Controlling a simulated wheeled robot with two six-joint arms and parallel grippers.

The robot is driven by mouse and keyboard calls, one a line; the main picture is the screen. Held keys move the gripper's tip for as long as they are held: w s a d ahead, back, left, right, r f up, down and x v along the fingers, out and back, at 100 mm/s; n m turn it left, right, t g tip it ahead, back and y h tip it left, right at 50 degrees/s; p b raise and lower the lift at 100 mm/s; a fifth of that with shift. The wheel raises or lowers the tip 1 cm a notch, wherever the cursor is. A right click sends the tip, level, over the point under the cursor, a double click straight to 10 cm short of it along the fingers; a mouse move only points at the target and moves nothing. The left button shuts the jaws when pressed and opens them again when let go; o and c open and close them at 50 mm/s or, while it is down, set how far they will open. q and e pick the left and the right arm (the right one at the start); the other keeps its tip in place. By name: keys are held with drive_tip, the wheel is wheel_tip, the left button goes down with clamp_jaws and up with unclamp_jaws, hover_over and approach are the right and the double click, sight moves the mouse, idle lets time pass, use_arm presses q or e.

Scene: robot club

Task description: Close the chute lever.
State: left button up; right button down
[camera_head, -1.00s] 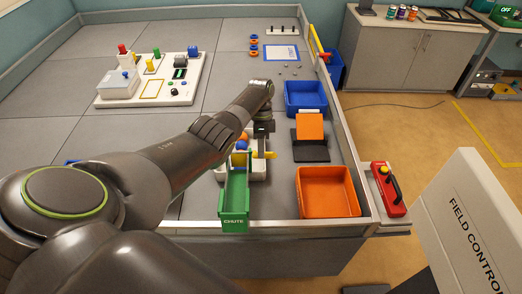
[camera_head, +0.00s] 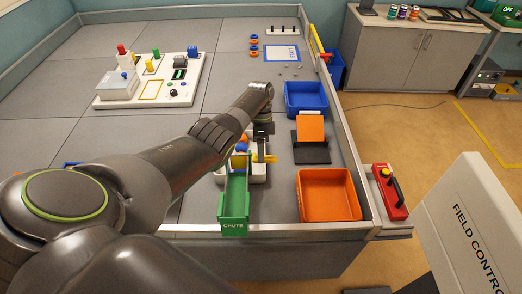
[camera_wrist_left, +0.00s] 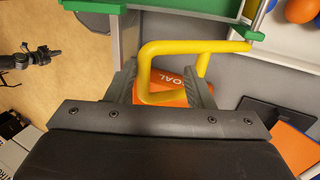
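The green chute (camera_head: 234,199), labelled CHUTE, slopes to the table's front edge. The yellow lever (camera_head: 270,158) sticks out to the right near the chute's upper end. My left gripper (camera_head: 264,146) is right at the lever. In the left wrist view, its two fingers (camera_wrist_left: 163,88) stand apart on either side of part of the yellow lever loop (camera_wrist_left: 148,70); firm contact does not show. A small dark gripper at the left of the wrist view, probably my right one (camera_wrist_left: 52,54), is too small to read and is absent from the head view.
Orange and blue balls (camera_head: 242,140) sit behind the chute. An orange bin (camera_head: 328,195), a dark stand with an orange panel (camera_head: 310,129) and a blue bin (camera_head: 306,97) lie to the right. A raised rim (camera_head: 352,150) borders the table. A white-based board (camera_head: 150,80) stands at the back left.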

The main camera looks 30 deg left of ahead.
use_arm(q)
drive_tip(key=shift+a, duration=0.15)
drive_tip(key=shift+w, duration=0.1)
drive_tip(key=b+v, duration=0.1)
drive_tip(key=v, duration=1.6)
drive_tip(key=shift+r, duration=0.2)
drive_tip(key=shift+f, duration=0.15)
